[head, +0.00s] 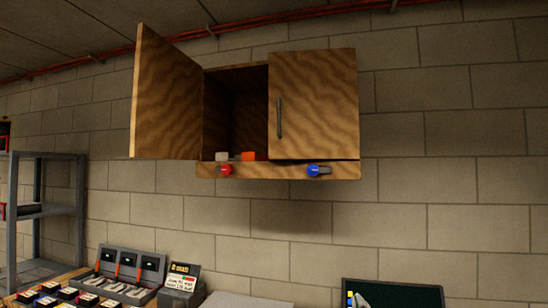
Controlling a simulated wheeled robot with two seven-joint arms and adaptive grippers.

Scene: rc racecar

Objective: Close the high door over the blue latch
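A wooden wall cabinet hangs high on the block wall, with a ledge (267,172) along its bottom. Its right door (320,105), above the blue latch (313,170), covers the right half and has a dark vertical handle (279,118). That door is shut or nearly so; I cannot tell if a small gap remains. The left door (162,100), above the red latch (226,170), stands wide open. Neither of my grippers is in view.
A white item (222,156) and an orange item (248,156) sit inside the open left half. Below are grey shelves (50,210), a case with several dark units (120,275), and a dark green-topped object (410,295). The space before the cabinet is clear.

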